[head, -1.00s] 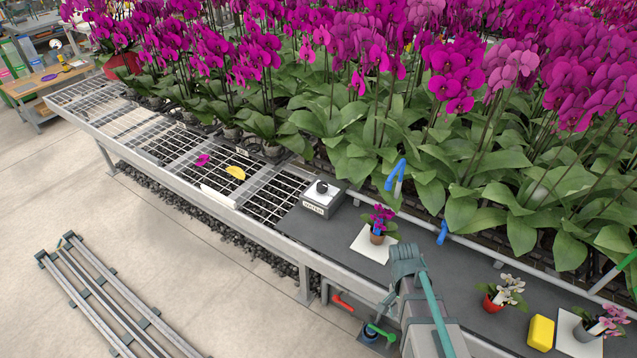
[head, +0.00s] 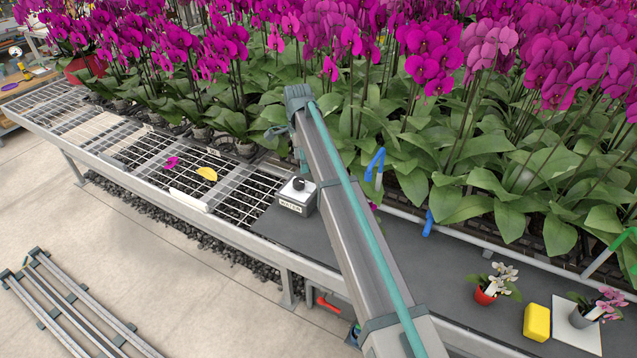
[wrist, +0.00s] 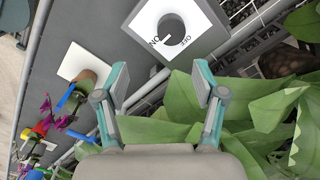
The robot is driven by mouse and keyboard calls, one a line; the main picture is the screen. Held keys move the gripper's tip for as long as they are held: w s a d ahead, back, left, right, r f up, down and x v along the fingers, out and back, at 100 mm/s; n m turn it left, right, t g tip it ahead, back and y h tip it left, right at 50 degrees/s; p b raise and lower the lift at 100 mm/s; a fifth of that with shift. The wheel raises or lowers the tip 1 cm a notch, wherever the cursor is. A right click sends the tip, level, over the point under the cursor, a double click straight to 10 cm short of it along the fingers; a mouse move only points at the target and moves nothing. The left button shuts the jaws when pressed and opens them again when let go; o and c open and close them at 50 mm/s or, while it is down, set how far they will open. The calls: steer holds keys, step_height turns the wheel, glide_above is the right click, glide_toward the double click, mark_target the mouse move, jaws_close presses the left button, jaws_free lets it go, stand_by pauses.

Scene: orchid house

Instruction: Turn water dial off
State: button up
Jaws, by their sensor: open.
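The water dial is a dark round knob (wrist: 172,28) on a white-topped box with ON and OFF lettering. In the head view my gripper is small and partly hidden by my arm above the box.
Orchids with broad leaves (wrist: 270,105) crowd close to my gripper. A white card (wrist: 80,62) with a potted plant lies on the grey bench (head: 400,245). A blue hooked thing (head: 375,168) and a yellow block (head: 537,323) are farther right. A yellow leaf (head: 206,174) lies on the mesh.

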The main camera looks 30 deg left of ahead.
mark_target(298, 181)
steer(key=f+p, duration=0.1)
steer(key=f, duration=0.2)
steer(key=a+f+p, duration=0.1)
steer(key=f, duration=0.2)
steer(key=f+p, duration=0.1)
steer(key=f, duration=0.2)
steer(key=shift+w+a+f, duration=0.15)
steer(key=shift+a+f, duration=0.15)
steer(key=shift+a, duration=0.1)
steer(key=c, duration=1.2)
steer(key=shift+o, duration=0.2)
